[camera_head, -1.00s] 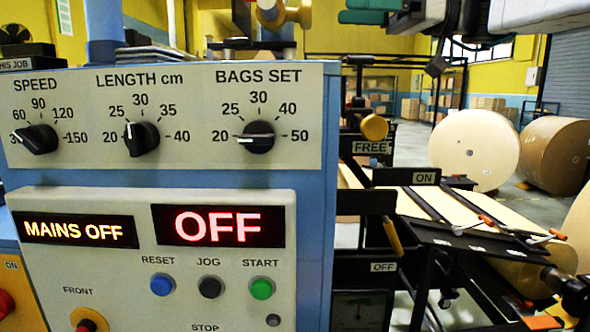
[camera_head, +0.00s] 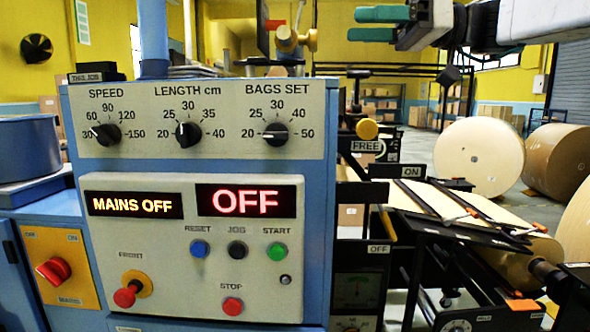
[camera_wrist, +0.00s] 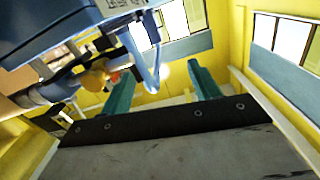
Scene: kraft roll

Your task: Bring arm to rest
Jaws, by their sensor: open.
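My gripper (camera_head: 378,24) is at the top right of the head view, its two green fingers apart with nothing between them. In the wrist view the green fingers of my gripper (camera_wrist: 163,90) also stand apart and empty. My arm (camera_head: 480,25) reaches in from the top right corner, above the machine and touching nothing that I can see. The blue machine's control panel (camera_head: 190,245) faces me at the left. Its displays read MAINS OFF (camera_head: 133,205) and OFF (camera_head: 245,201).
Dials (camera_head: 188,134) and a red mains switch (camera_head: 53,270) are on the machine. A brass knob (camera_head: 367,129) sticks out beside the FREE label. Large kraft rolls (camera_head: 478,158) stand at the right behind a black frame with paper strips (camera_head: 430,200). Open floor lies beyond.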

